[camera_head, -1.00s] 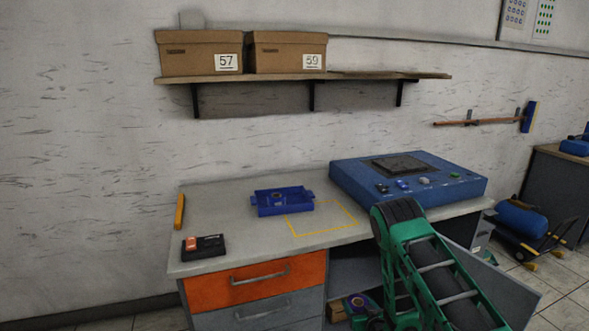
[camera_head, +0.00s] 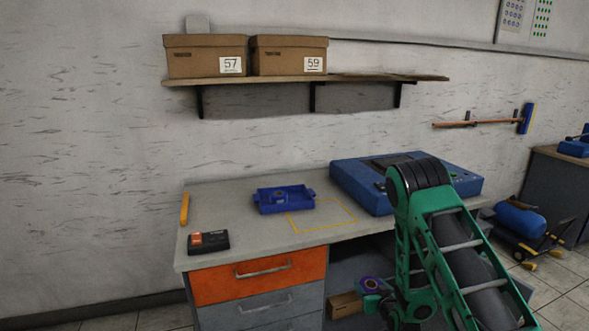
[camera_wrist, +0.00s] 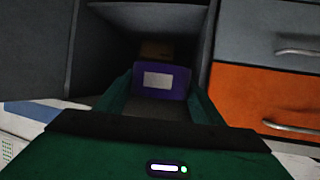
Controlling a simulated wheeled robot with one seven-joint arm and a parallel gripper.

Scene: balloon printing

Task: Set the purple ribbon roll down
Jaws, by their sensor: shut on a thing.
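The purple ribbon roll (camera_head: 370,283) is held at the end of my arm, low in front of the open compartment under the table. In the wrist view the roll (camera_wrist: 160,82) is purple with a pale label and sits between the green fingers. My gripper (camera_head: 374,290) is shut on it; in the head view the fingers are small and partly hidden by my arm. The roll appears raised, with no clear support beneath it.
The open compartment (camera_wrist: 150,20) has grey walls and a brown box (camera_head: 345,304) inside. Beside it are an orange drawer (camera_head: 260,280) and grey drawers. On the table (camera_head: 235,195) are a blue tray (camera_head: 297,206), a yellow-outlined area, a black device (camera_head: 208,243) and a blue machine (camera_head: 350,184).

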